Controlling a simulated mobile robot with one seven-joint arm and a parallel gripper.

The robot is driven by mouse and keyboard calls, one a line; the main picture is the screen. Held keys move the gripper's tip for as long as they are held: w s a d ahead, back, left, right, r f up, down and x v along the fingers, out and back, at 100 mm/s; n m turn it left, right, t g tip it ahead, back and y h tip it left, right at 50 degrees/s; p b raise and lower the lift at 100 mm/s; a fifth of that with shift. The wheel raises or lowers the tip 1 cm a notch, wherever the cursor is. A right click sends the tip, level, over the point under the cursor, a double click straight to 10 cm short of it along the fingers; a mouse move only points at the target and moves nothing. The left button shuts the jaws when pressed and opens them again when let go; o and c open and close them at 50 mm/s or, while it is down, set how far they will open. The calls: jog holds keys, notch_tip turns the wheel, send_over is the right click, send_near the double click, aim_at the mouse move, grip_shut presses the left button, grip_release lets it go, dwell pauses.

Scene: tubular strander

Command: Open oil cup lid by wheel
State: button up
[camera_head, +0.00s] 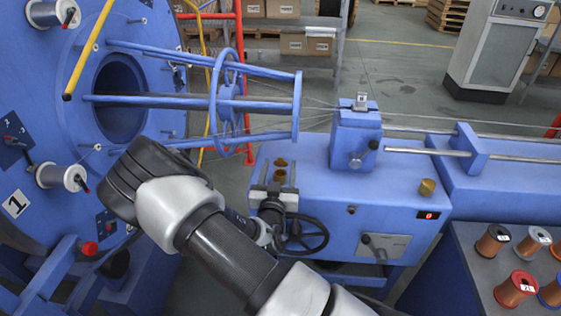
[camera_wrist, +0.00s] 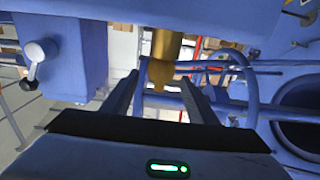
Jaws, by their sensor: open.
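The brass oil cup (camera_head: 280,176) near the wheel stands on the blue machine housing. A second brass part, seemingly its lid (camera_head: 281,162), shows just above it in the head view. I cannot tell for certain how the lid is tilted. My gripper (camera_head: 278,186) is open, with its fingers on either side of the brass parts in the picture. In the wrist view, the brass cup (camera_wrist: 167,43) and a rounded brass part (camera_wrist: 160,72) appear between the fingertips (camera_wrist: 158,80). Contact is not clear. The black handwheel (camera_head: 301,236) is below and right of my gripper.
Another brass cup (camera_head: 427,187) stands on the housing to the right. A blue clamp block (camera_head: 356,135) with a lever rises behind. The large blue drum (camera_head: 50,120) is at left, with a blue ring cage (camera_head: 228,95) above. Copper spools (camera_head: 515,288) sit at lower right.

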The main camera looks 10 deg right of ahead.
aim_at(280, 161)
jog(key=shift+x, duration=1.6)
